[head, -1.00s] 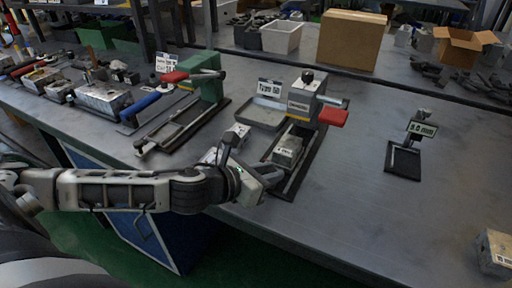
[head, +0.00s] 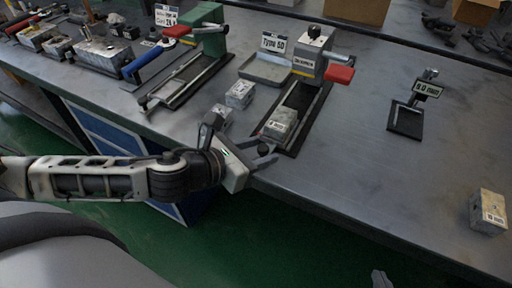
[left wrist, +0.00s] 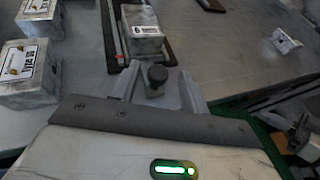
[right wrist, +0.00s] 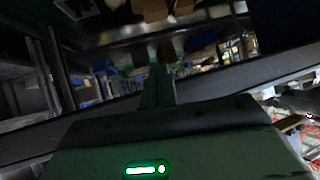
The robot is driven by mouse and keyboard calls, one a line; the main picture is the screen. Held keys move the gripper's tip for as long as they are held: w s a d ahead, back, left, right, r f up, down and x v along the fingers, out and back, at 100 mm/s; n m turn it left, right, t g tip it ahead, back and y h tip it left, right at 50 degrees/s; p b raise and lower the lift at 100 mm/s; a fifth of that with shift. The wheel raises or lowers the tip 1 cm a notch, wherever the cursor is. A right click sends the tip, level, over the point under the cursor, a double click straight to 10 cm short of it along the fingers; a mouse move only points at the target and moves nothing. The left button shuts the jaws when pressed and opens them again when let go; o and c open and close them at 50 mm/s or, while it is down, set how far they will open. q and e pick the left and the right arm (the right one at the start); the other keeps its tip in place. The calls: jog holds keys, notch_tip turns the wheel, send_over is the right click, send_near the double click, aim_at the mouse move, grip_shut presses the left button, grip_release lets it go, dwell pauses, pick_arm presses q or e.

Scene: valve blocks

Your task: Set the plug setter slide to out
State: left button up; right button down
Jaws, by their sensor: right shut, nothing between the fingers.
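The plug setter (head: 307,62) appears to be the grey-headed device with a red handle; its small label is hard to read. Its rail (head: 313,98) runs toward the table's front edge, with a metal block (head: 280,123) at the near end. My left gripper (head: 264,155) is open at this near end. In the left wrist view its fingers (left wrist: 158,88) stand either side of a black knob (left wrist: 157,75), apart from it as far as I can tell. My right gripper (right wrist: 157,85) is shut and empty, seen in the right wrist view, away from the device.
Two labelled blocks (head: 239,94) (head: 221,114) stand left of the rail. A green-headed device (head: 207,35) is further left. A small sign stand (head: 406,120) and another block (head: 488,211) are right, with clear table between.

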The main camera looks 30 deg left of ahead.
pick_arm(q)
jog(key=p+v, duration=0.5)
jog(key=v, duration=1.1)
pick_arm(e)
jog(key=shift+d+r+n, duration=0.15)
jog(key=shift+d+r, duration=0.1)
jog(key=shift+r, duration=0.3)
jog(key=shift+d+r+n, duration=0.15)
jog(key=shift+d+r, duration=0.1)
jog(key=shift+r, duration=0.3)
jog(key=shift+a, duration=0.15)
